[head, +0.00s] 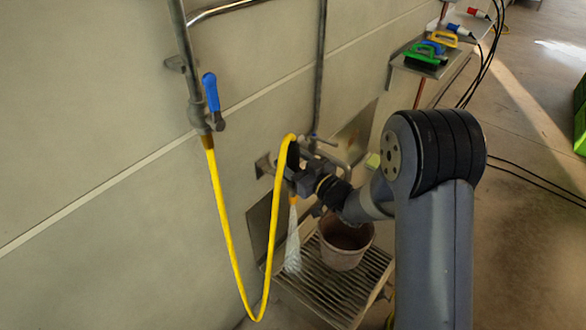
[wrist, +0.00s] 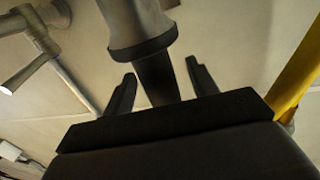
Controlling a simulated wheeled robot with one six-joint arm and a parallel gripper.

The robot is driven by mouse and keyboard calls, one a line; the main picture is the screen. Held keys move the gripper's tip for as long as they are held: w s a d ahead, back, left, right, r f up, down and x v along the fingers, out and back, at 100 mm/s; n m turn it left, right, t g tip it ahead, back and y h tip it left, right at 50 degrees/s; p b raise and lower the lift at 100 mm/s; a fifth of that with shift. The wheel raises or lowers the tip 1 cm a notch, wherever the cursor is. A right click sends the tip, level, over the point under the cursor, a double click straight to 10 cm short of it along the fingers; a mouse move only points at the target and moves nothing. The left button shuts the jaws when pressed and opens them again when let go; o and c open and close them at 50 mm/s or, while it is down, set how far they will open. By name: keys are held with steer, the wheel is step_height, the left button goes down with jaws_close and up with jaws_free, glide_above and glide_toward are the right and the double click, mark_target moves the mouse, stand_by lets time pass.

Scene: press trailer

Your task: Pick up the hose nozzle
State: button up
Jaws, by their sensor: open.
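The yellow hose (head: 223,220) hangs from a wall valve, loops down and rises to the wall by my gripper. In the wrist view the hose (wrist: 298,72) passes on the right. In the wrist view the hose nozzle (wrist: 139,22) appears as a grey body with a wider collar and a dark narrower part. My gripper (wrist: 160,70) is open, with one finger either side of the dark part; I cannot tell whether they touch it. In the head view my gripper (head: 292,160) is at the hose's upper bend and largely hides the nozzle.
The valve has a blue lever (head: 211,92). A pale streak (head: 293,245) hangs below my gripper. A brown bucket (head: 343,243) stands on a slatted grate (head: 325,293). Wall pipes and a tap (wrist: 30,70) are close by. A shelf with brushes (head: 427,52) is at the back.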

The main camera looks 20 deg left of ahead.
steer(key=shift+c, duration=0.4)
steer(key=c, duration=0.9)
steer(key=shift+r, duration=0.1)
steer(key=shift+c, duration=0.2)
step_height(320, 180, up, 31)
steer(key=p, duration=1.4)
steer(key=shift+r, duration=0.2)
steer(key=shift+d, duration=0.1)
stand_by(0.4)
steer(key=w+d+p+v, duration=0.1)
steer(key=v, duration=0.8)
steer(key=shift+d, duration=0.25)
stand_by(0.4)
